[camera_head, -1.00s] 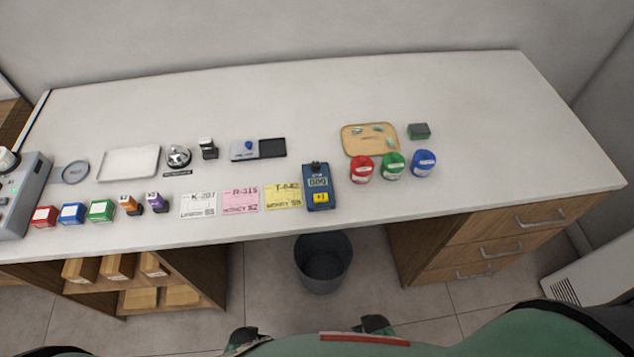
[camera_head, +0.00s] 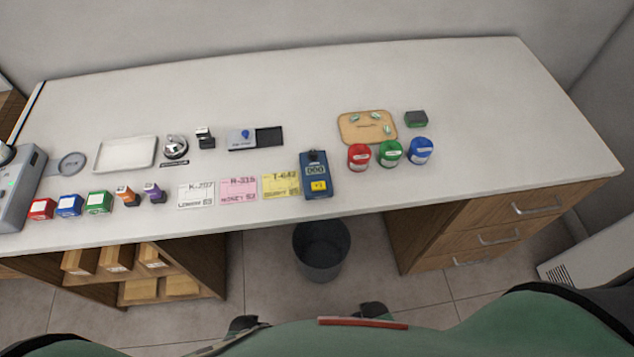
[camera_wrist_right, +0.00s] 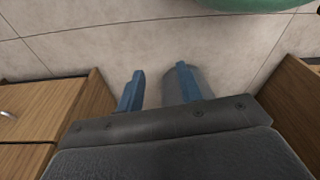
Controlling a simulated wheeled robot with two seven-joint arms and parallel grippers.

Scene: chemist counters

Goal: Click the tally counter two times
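The tally counter (camera_head: 319,176) is a blue upright-oblong device with a dark knob at its top, a small display that seems to read 000, and a yellow label. It lies near the front edge of the counter in the head view, right of the yellow card. My right gripper (camera_wrist_right: 160,88) shows in the right wrist view with two blue fingers apart and nothing between them, over the floor. It is away from the tally counter, which that view does not show. My left gripper is not in view.
White, pink and yellow cards (camera_head: 281,186) lie left of the counter device. Red, green and blue jars (camera_head: 389,153) stand to its right, before a wooden tray (camera_head: 350,135). A bell (camera_head: 175,147) and stamps stand further left. A bin (camera_head: 321,250) is below. The worktop's back is clear.

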